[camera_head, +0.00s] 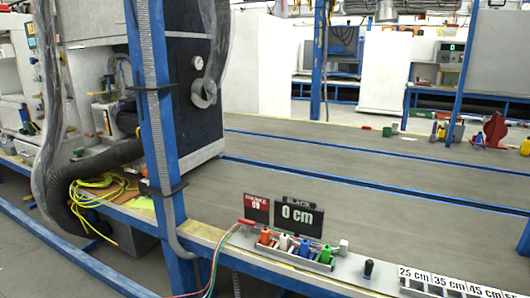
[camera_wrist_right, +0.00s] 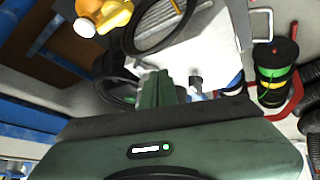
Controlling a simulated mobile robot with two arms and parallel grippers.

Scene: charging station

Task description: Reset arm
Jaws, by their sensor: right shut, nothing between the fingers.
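Neither of my arms shows in the head view. In the right wrist view my right gripper (camera_wrist_right: 162,82) shows as a dark green body with a small lit label. Its narrow green fingers are together and hold nothing. My left gripper is in neither view.
A long grey bench (camera_head: 300,165) with blue rails crosses the head view, mostly clear. A row of coloured plugs (camera_head: 283,243) and a "0 cm" sign (camera_head: 298,215) stand at its front edge. A blue post (camera_head: 158,130) rises at left. Yellow-green cable (camera_head: 95,190) lies beneath a hose.

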